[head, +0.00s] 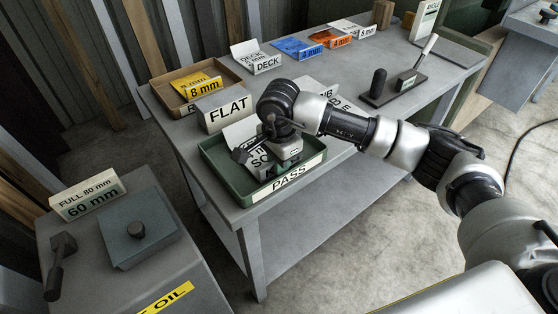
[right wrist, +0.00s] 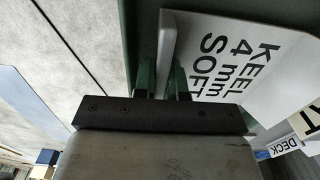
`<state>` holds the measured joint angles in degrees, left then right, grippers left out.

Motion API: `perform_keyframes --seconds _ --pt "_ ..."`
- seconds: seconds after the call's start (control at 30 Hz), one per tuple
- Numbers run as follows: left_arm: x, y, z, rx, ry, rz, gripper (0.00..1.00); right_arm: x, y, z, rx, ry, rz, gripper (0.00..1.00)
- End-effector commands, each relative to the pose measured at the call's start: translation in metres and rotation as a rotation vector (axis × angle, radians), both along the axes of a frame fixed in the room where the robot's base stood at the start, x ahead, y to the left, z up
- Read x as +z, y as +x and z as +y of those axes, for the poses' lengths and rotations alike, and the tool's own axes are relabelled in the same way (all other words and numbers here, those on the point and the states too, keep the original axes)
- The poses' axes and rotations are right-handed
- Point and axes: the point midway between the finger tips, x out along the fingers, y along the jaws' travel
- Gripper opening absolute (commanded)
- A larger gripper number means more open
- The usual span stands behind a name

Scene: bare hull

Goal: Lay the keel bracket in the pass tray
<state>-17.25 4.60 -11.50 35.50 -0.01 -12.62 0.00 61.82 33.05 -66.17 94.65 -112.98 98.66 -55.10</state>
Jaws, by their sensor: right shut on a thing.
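The keel bracket (right wrist: 235,60) is a white angled piece printed "KEEL 4 mm SOFT" in the right wrist view. My right gripper (right wrist: 165,80) is shut on its white upright flange. In the head view the bracket (head: 262,160) is over the green pass tray (head: 207,163), within its rim and partly hidden by my right gripper (head: 265,152). The tray stands at the near end of the grey table, with a "PASS" label on its front. I cannot tell whether the bracket touches the tray floor. My left gripper is not in view.
A "FLAT" block (head: 225,112) stands just behind the tray. Behind it is a brown tray (head: 160,93) with a yellow 8 mm bracket (head: 196,82). White, blue and orange brackets line the back. A black post (head: 377,84) stands to the right. A lower bench (head: 190,255) is at left.

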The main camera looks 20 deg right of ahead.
Motion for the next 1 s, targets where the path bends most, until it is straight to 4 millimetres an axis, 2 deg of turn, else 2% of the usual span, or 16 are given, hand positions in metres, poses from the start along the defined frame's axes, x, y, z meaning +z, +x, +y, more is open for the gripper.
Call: perform_keyframes --seconds 0.2,0.23,0.4,0.63,0.67,0.7,0.8,1.0 --pt "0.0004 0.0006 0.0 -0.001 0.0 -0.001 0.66 0.0013 0.0005 0.0 0.0 0.001 -0.003 0.0" --pt "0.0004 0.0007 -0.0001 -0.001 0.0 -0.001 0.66 0.0013 0.0005 0.0 0.0 0.001 -0.003 0.16" --pt "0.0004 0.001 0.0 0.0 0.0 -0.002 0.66 0.0009 0.0003 -0.0001 0.0 0.001 -0.002 0.41" --pt "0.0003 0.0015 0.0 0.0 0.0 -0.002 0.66 0.0001 -0.0002 -0.0001 0.0 0.0 0.001 0.41" --pt "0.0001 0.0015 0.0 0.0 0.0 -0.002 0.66 -0.0009 -0.0007 -0.0002 0.0 -0.001 0.003 0.42" --pt "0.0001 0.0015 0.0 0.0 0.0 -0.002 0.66 -0.001 -0.0007 -0.0002 0.0 -0.002 0.002 0.48" --pt "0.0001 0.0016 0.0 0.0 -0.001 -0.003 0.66 -0.0014 -0.001 -0.0004 0.0 -0.003 0.004 0.54" --pt "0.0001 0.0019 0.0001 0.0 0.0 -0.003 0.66 -0.0025 -0.0021 -0.0003 0.001 -0.003 0.008 0.56"
